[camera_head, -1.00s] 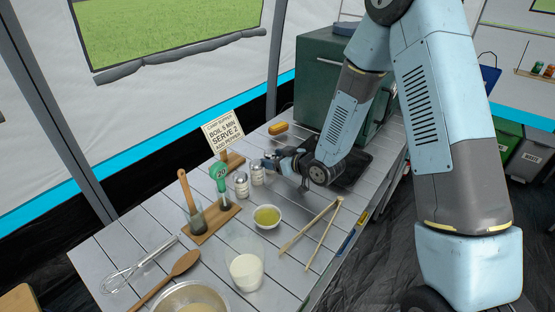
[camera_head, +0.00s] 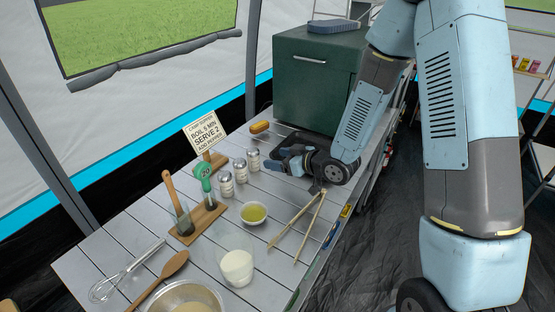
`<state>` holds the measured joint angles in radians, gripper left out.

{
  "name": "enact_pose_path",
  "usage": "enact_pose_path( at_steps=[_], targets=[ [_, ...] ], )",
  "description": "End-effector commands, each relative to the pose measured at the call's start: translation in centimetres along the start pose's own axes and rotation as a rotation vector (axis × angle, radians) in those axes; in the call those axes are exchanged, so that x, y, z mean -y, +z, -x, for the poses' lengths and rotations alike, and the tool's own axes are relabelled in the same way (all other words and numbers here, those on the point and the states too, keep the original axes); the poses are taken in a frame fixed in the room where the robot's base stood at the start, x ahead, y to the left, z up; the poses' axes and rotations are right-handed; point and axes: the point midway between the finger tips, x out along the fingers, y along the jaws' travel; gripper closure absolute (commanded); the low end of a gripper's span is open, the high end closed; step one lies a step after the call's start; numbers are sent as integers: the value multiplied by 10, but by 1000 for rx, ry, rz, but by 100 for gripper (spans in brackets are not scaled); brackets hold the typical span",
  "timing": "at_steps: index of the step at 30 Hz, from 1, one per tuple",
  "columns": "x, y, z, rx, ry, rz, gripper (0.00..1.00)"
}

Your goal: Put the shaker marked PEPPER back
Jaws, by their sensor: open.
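Three shakers with metal tops stand upright in a row on the table: a near one (camera_head: 226,185), a middle one (camera_head: 240,171) and a far one (camera_head: 254,159). Their labels are too small to read, so I cannot tell which is marked PEPPER. My gripper (camera_head: 271,163) is open, low over the table just right of the far shaker. It looks empty and apart from that shaker, though its fingertips are small in view.
A sign (camera_head: 206,134), a green thermometer (camera_head: 204,177) and a wooden rack (camera_head: 199,222) stand left of the shakers. A bowl of yellow liquid (camera_head: 253,212) and tongs (camera_head: 297,226) lie in front. A green box (camera_head: 316,85) stands behind.

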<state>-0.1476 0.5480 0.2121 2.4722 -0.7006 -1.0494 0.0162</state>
Motion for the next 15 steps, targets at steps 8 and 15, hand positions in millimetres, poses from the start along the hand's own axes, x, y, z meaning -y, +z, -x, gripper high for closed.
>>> enact_pose_path(
  at_steps=[8, 15],
  targets=[
    [-6, 0, 14, 0, 4, -1, 28],
    [-16, -5, 20, 23, 35, 11, 28]
  ],
)
